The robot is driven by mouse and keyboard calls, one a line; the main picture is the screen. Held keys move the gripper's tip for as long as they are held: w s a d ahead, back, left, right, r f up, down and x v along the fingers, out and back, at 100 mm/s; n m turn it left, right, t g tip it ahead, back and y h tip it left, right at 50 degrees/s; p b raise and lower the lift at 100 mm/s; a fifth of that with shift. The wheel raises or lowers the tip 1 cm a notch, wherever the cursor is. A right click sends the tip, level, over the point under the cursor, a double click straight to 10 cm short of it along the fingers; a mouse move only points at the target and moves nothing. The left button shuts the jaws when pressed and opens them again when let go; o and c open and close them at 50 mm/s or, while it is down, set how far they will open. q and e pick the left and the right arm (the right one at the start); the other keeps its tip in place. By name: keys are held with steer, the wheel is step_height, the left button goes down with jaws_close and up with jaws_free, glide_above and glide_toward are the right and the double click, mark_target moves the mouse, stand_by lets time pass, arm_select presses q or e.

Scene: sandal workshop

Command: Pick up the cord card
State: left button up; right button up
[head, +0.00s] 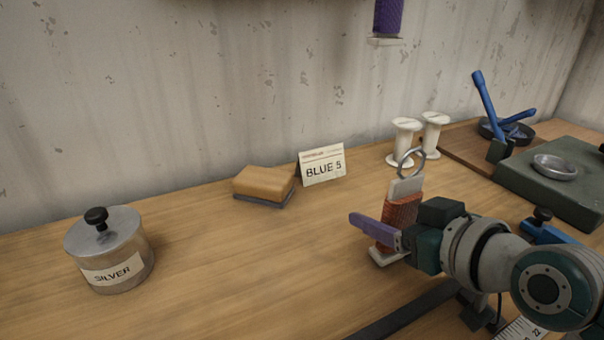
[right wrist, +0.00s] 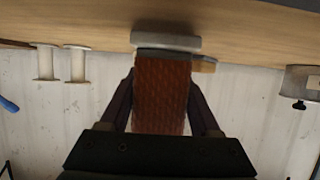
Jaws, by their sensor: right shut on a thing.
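A cord card wound with orange-red cord (head: 401,212), with pale ends and a metal ring on top, stands upright at the right of the bench in the head view. My right gripper (head: 378,232) is shut on it, with purple fingers across its wound part. In the right wrist view the cord card (right wrist: 160,95) sits between the two fingers (right wrist: 160,108). Its pale lower end is close to the bench top; I cannot tell whether it touches. A second card with purple cord (head: 388,16) shows at the top edge, partly cut off. My left gripper is out of view.
A SILVER tin (head: 112,252) is at left. White spools (head: 404,142) stand behind the card. A green block (head: 560,190) is at right.

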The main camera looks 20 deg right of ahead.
arm_select(q)
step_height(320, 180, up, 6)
steer(key=p, duration=0.5)
arm_select(e)
step_height(320, 180, up, 19)
steer(key=shift+r, duration=0.1)
